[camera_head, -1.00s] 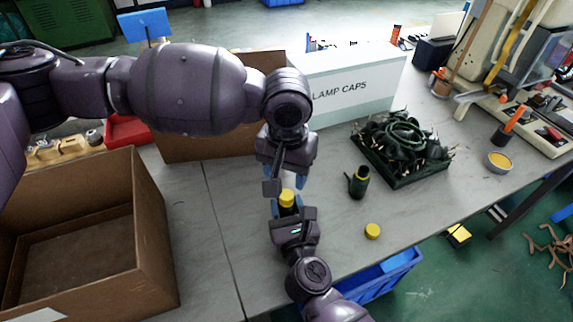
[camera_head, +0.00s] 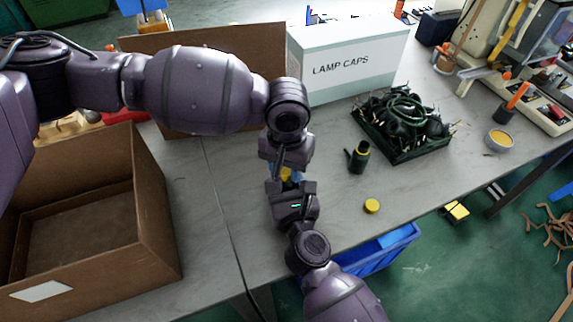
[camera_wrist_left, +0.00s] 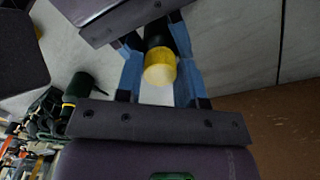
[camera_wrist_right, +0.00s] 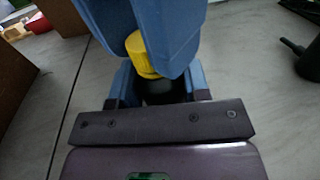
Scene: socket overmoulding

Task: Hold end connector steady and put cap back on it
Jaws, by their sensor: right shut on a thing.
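My right gripper (camera_wrist_right: 160,85) is shut on a dark end connector (camera_wrist_left: 158,35), which shows largely between the fingers. A yellow cap (camera_wrist_left: 160,70) sits at the connector's end facing my left gripper. It also shows in the right wrist view (camera_wrist_right: 138,52), partly behind a blue finger, and as a small patch in the head view (camera_head: 286,174). My left gripper (camera_wrist_left: 160,85) comes in from the opposite side. Its fingers stand apart on either side of the yellow cap, with a small gap showing at one side. I cannot tell how tightly the cap is seated.
A second yellow cap (camera_head: 372,206) lies on the grey table, and a dark green connector (camera_head: 359,156) stands nearby. A tray of green cables (camera_head: 405,128) and a LAMP CAPS box (camera_head: 345,68) are behind. An open cardboard box (camera_head: 160,225) stands left. A blue bin (camera_head: 375,255) is below the front edge.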

